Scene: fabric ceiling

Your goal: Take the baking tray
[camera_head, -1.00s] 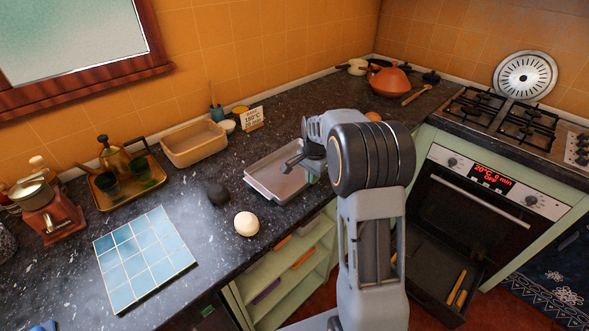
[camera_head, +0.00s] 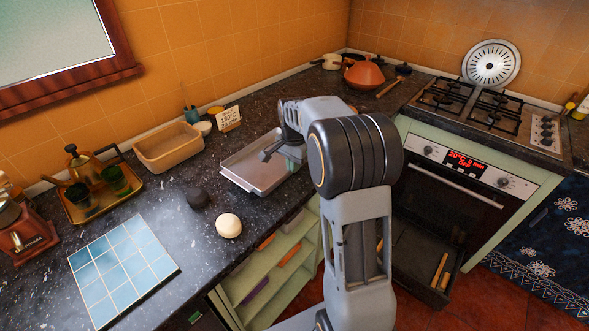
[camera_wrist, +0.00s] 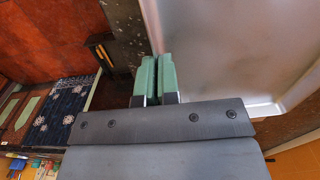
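The baking tray (camera_head: 250,168) is a pale grey, shallow metal tray at the back middle of the dark counter in the head view. In the wrist view its shiny inside and rim (camera_wrist: 225,50) fill the upper right. My gripper (camera_wrist: 156,75) shows there with two green finger pads close together, and the tray's near side edge runs in between them. The gripper is shut on this edge. In the head view my arm hides the tray's right end and the fingers. The tray looks slightly raised off the counter.
A dark lump (camera_head: 198,197) and a pale round ball (camera_head: 228,226) lie in front of the tray. A tan basket (camera_head: 168,148) and a small sign (camera_head: 229,119) stand behind it. The oven (camera_head: 455,205) has its lower drawer open at right, below the stove (camera_head: 490,110).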

